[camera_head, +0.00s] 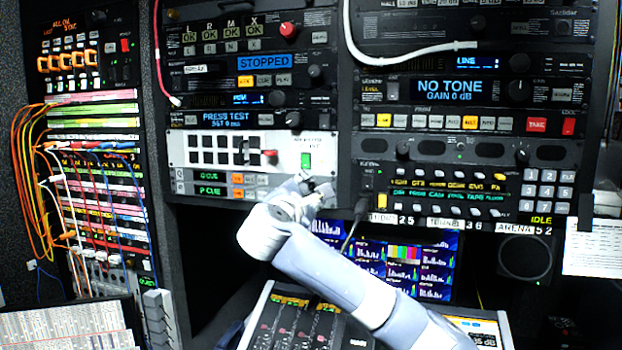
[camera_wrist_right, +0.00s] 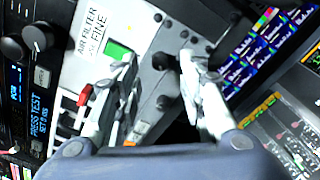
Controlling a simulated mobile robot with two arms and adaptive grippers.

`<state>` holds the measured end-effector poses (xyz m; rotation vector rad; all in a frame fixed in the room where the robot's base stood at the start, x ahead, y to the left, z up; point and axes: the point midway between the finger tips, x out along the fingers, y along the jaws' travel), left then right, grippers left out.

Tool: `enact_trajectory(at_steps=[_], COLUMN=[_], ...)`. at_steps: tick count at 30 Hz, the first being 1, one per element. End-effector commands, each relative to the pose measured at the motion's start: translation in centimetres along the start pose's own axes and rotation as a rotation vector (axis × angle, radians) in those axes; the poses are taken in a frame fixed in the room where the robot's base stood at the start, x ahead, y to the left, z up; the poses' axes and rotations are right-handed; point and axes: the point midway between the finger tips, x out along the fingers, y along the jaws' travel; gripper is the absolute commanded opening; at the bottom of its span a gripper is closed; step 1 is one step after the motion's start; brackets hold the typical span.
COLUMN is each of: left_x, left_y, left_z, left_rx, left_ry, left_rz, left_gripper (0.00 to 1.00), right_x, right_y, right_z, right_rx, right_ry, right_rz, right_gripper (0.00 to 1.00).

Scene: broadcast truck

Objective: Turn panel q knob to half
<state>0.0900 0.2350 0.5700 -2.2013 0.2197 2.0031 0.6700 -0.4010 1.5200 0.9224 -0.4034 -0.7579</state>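The Q CUE row (camera_head: 210,178) sits above the P CUE row (camera_head: 210,191) on a pale rack panel, left of centre in the head view. My right gripper (camera_head: 318,187) is at the right end of these rows and covers part of them. In the right wrist view, the fingers of the right gripper (camera_wrist_right: 158,68) are apart, with a dark round knob (camera_wrist_right: 161,61) between them. Gaps show beside the knob, and contact cannot be made out. I cannot read which row this knob belongs to, and its pointer is not visible. My left gripper is not in view.
A white AIR FILTER panel with a green switch (camera_head: 306,160) and a red-tipped lever (camera_head: 270,154) is just above. A monitor (camera_head: 405,262) and a mixing console (camera_head: 290,325) lie below. A white cable (camera_head: 400,50) hangs over the upper right racks.

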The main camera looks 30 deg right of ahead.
Motion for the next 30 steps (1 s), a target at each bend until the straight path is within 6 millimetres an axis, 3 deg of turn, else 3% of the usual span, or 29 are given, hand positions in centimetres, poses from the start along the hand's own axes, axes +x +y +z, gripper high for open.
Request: enact_trajectory(at_steps=[1,7,18,19,24,30], left_x=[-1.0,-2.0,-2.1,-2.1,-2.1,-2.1], left_y=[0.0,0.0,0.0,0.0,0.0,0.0], left_z=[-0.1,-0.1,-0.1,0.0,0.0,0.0], left_rx=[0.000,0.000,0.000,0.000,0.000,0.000], left_ry=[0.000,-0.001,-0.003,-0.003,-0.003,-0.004], left_rz=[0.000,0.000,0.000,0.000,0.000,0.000], left_gripper=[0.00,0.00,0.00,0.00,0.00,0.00], right_x=[1.0,3.4,4.1,4.1,4.1,4.1], right_y=[0.3,0.1,-0.1,-0.1,-0.1,-0.1], right_z=[0.3,0.1,0.0,0.0,0.0,-0.1], right_rx=[-0.002,0.000,0.002,0.002,0.002,0.003], right_ry=[-0.002,0.000,0.001,0.001,0.001,0.001], right_rz=[-0.003,-0.002,0.000,0.000,0.000,0.000], right_gripper=[0.38,0.38,0.38,0.35,0.00,0.00])
